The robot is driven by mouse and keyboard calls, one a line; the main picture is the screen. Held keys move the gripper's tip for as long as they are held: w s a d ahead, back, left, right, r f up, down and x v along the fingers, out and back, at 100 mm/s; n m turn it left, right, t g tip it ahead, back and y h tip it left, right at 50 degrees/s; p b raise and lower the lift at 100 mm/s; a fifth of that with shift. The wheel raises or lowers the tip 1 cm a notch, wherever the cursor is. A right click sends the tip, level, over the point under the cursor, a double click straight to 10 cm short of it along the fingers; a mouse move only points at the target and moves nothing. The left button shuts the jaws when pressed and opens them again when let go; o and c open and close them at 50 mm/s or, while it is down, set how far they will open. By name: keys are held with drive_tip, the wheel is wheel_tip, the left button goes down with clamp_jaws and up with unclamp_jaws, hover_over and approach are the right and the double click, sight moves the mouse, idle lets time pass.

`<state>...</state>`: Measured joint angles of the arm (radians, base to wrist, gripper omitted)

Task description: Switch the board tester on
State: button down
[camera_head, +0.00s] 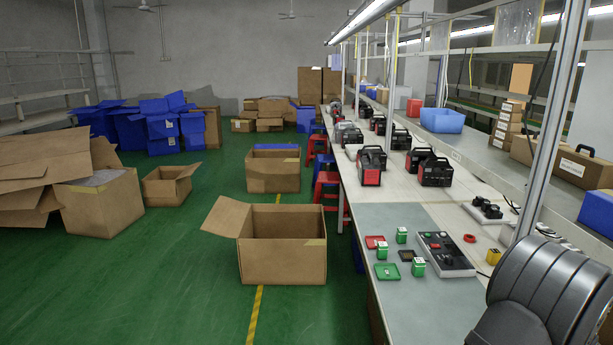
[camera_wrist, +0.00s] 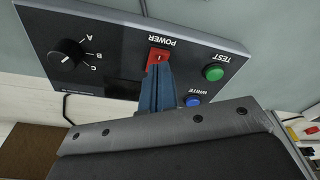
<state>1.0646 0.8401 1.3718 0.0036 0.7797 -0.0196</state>
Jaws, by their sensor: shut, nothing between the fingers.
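The board tester (camera_wrist: 108,45) is a dark panel box, filling the upper part of the wrist view, its labels upside down. Its red POWER rocker switch (camera_wrist: 158,55) sits near the top middle, marked with a small white line. My gripper (camera_wrist: 157,68) is shut and empty. Its blue fingertips are right at the switch and cover its lower part; I cannot tell whether they touch. A green TEST button (camera_wrist: 213,73), a blue WRITE button (camera_wrist: 194,101) and a black A-B-C knob (camera_wrist: 69,53) are on the panel. My gripper is not visible in the head view.
In the head view, a dark control box (camera_head: 446,255) lies on the workbench (camera_head: 395,218); I cannot tell if it is the same tester. Small green parts (camera_head: 386,271) lie left of it. A metal post (camera_head: 548,125) stands at right. An open carton (camera_head: 285,262) is on the floor.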

drive_tip(key=shift+f, duration=0.85)
idle(0.7)
drive_tip(key=shift+r, duration=3.5)
drive_tip(key=shift+f, duration=3.45)
